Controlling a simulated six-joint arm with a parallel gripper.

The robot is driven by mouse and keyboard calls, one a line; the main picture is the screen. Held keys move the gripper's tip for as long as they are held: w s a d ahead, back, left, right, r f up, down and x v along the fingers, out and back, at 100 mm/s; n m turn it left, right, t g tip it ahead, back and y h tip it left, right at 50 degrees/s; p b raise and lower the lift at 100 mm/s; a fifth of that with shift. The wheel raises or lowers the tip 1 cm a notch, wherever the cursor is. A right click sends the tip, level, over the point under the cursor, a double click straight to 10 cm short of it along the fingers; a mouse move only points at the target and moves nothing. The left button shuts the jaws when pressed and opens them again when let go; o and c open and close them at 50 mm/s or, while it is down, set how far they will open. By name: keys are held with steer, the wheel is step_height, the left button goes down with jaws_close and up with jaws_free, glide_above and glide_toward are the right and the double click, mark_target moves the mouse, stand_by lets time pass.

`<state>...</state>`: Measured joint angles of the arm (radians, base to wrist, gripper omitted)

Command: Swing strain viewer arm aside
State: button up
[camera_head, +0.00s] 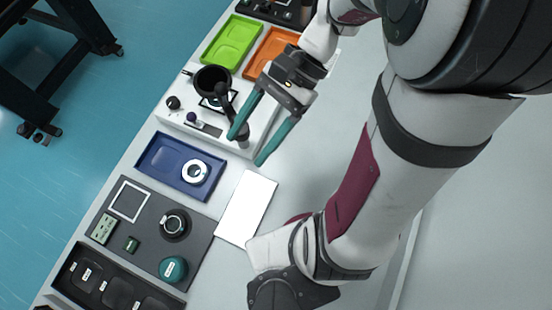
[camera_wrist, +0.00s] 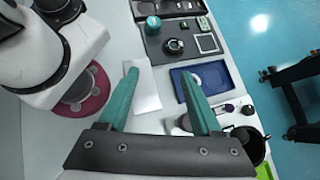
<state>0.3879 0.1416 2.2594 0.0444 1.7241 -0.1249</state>
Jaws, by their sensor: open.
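The strain viewer is a white base (camera_head: 187,124) with a black round viewer head (camera_head: 212,79) on a dark arm (camera_head: 229,108). The arm runs down and right from the head to a dark post near the base's lower right. In the wrist view, the black head (camera_wrist: 250,143) shows at the lower right, partly hidden behind my gripper. My gripper (camera_head: 247,150) has long teal fingers, spread apart and empty. In the head view, one finger overlaps the viewer arm near the post; I cannot tell whether they touch. My fingers (camera_wrist: 158,72) also show in the wrist view.
A blue tray (camera_head: 158,157) with a white ring (camera_head: 195,172) lies beside the base. A white plate (camera_head: 246,208) and a dark board (camera_head: 150,252) with small parts lie nearer. Green (camera_head: 224,49) and orange (camera_head: 268,45) trays stand beyond. Bare table lies right of the base.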

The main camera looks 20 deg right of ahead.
steer(key=s+d+n+t+h, duration=0.1)
steer(key=s+n+t+h, duration=0.2)
steer(key=s+n+h, duration=0.3)
steer(key=shift+s+d+n+h, duration=0.2)
steer(key=shift+s+n+h, duration=0.2)
steer(key=shift+s+h, duration=0.15)
